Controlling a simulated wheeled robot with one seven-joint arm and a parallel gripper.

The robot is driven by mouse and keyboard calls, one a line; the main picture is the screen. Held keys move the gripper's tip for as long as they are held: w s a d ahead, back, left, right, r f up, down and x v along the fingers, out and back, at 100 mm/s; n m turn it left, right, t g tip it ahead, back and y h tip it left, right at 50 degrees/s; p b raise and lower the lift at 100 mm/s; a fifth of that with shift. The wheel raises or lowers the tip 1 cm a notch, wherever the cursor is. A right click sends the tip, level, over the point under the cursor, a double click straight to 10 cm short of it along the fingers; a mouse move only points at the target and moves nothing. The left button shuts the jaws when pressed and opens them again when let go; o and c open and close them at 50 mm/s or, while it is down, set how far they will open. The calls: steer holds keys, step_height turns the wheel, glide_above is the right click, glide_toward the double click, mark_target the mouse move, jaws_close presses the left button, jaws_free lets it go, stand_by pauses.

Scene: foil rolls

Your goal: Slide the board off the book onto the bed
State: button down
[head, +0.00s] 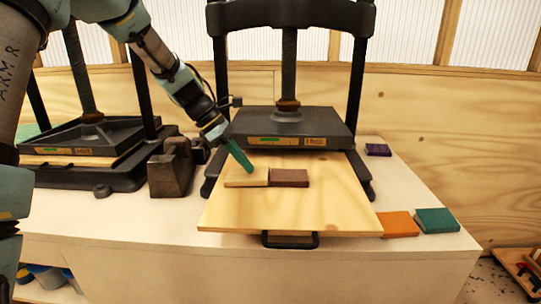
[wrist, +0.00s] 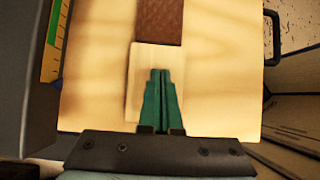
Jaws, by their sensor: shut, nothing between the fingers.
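The pale board (head: 246,178) lies at the left end of the brown book (head: 289,178), on the light wooden bed (head: 300,212) of the press. In the wrist view the board (wrist: 142,62) meets the edge of the book (wrist: 159,22); I cannot tell whether any of it still overlaps the book. My gripper (head: 250,170) is shut and empty, with its green fingers tilted down over the board. In the wrist view the closed fingertips (wrist: 160,72) are over the board and hide part of it; whether they touch it is unclear.
The press's dark platen (head: 290,132) stands just behind the bed. A black handle (head: 290,241) is at the bed's front. Orange (head: 397,225), teal (head: 437,220) and purple (head: 377,150) blocks lie to the right. Dark metal blocks (head: 172,173) and another press (head: 90,140) stand left.

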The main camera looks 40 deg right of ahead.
steer(key=shift+w+a+r, duration=0.1)
steer(key=shift+w+a, duration=0.2)
steer(key=shift+a, duration=0.05)
